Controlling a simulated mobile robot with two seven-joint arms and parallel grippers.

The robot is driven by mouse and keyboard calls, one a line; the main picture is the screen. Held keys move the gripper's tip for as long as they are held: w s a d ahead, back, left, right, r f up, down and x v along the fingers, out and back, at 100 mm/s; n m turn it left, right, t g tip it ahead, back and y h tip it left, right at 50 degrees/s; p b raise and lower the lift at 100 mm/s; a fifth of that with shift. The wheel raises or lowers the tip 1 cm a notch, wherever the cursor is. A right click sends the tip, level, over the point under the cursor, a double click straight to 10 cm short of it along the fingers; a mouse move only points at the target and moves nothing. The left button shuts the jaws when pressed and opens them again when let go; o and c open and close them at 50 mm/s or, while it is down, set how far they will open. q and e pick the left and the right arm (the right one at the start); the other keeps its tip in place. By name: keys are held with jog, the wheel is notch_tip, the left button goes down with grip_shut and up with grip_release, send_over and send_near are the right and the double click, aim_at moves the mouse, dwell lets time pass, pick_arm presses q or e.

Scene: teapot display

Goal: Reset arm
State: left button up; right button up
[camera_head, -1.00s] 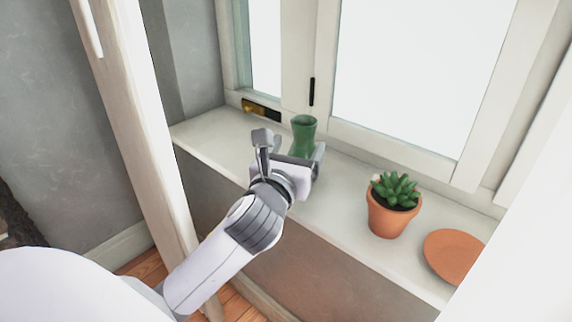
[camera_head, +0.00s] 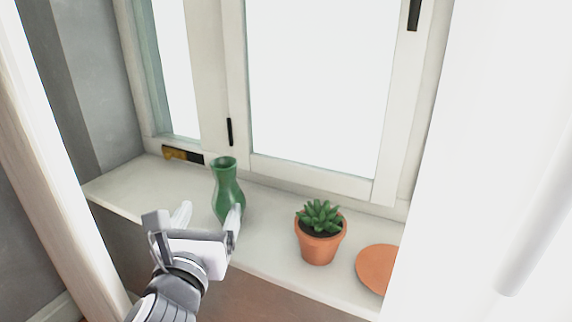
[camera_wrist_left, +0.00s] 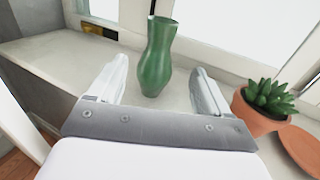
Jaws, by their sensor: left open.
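My left gripper (camera_head: 210,222) is open and empty in front of the window sill. In the left wrist view its two fingers (camera_wrist_left: 158,88) stand wide apart, one on each side of the green vase in the picture. The green vase (camera_head: 227,185) stands upright on the sill just beyond the gripper; it also shows in the left wrist view (camera_wrist_left: 157,60). I see a gap between the vase and the fingers and no grip on it. My right gripper is not in view.
A potted succulent (camera_head: 319,235) and a terracotta saucer (camera_head: 377,268) are on the sill (camera_head: 130,187) to the right of the vase. A black and gold item (camera_head: 182,155) lies at the back left. The window (camera_head: 315,85) rises behind. The sill's left end is clear.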

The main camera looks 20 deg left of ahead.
pick_arm(q)
jog(key=shift+f, duration=0.1)
jog(key=s+f+n+g+h, duration=0.1)
jog(key=s+f+n+g, duration=0.2)
jog(key=f+n, duration=0.45)
jog(key=s+f+n+g, duration=0.4)
jog(key=f+n, duration=0.3)
jog(key=n, duration=0.1)
jog(key=s+d+f+n+g+h, duration=0.25)
jog(key=s+f+n+g, duration=0.45)
jog(key=s+f+n, duration=0.5)
jog(key=w+d+r+n+t+h+p, duration=0.2)
jog(key=t+p, duration=0.5)
jog(key=p, duration=0.4)
jog(key=w+r+n+h, duration=0.1)
jog(key=w+r, duration=0.1)
jog(key=w, duration=0.1)
jog(key=shift+d, duration=0.35)
jog(key=shift+f, duration=0.1)
